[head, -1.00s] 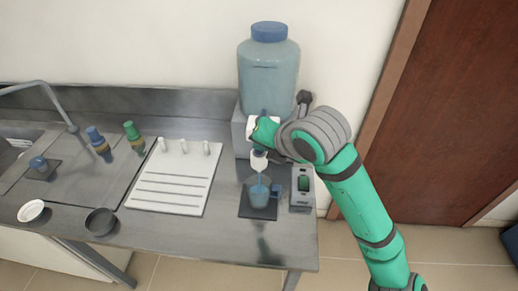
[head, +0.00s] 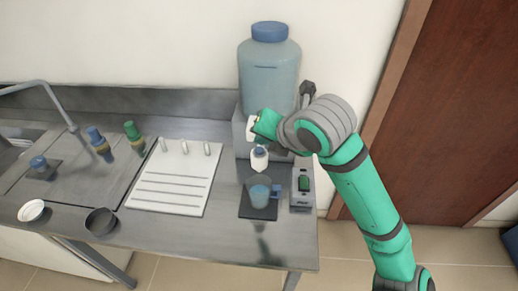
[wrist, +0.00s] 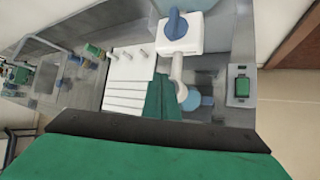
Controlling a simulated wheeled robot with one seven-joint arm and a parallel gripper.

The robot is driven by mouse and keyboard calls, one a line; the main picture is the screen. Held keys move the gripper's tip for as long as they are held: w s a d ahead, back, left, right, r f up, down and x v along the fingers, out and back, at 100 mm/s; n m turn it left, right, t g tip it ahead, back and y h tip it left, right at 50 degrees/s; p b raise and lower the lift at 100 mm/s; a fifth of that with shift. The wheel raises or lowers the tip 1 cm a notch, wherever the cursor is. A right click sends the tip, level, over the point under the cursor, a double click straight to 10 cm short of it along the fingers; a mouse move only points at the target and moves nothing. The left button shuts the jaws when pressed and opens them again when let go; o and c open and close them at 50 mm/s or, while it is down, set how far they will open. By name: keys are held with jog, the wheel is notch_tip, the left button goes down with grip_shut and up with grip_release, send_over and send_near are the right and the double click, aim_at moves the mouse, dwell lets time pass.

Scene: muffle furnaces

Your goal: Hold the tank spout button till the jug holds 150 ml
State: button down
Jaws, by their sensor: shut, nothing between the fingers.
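The tank (head: 268,75) is a large pale-blue container with a blue cap, raised at the back of the bench. Its white spout (head: 260,162), with a blue button (head: 260,151) on top, points down over the jug (head: 259,196). The clear jug stands on a dark pad and holds blue water; its markings are too small to read. No stream shows between spout and jug.
The bench's front edge is close to the jug.

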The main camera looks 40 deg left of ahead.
aim_at(262, 153)
jog(key=shift+s+a+r, duration=0.1)
jog(key=shift+r, duration=2.25)
